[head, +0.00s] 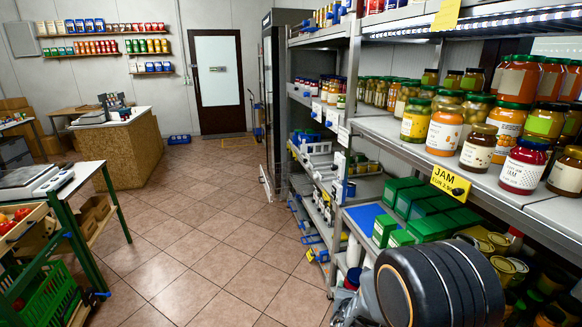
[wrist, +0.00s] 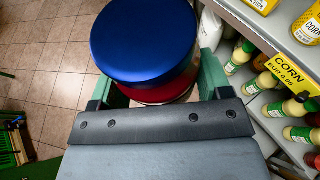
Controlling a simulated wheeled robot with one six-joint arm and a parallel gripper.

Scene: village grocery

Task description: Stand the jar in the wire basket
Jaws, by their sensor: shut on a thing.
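A jar with a broad blue lid (wrist: 145,38) and dark red contents below it shows in the wrist view. My gripper (wrist: 158,88) is shut on this jar, with one green finger on each side. The lid faces the wrist camera, and the jar's lower part is mostly hidden. A small blue and red patch beside the arm may be the held jar. I cannot make out a wire basket for certain; a green basket (head: 45,292) with slatted walls stands at the lower left of the head view.
Shelving with several jars (head: 445,130) and a yellow JAM sign (head: 450,182) runs along the right. Bottles and a CORN sign (wrist: 288,72) are close to the gripper's right. A green-legged table (head: 95,178) stands left. The tiled aisle between is clear.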

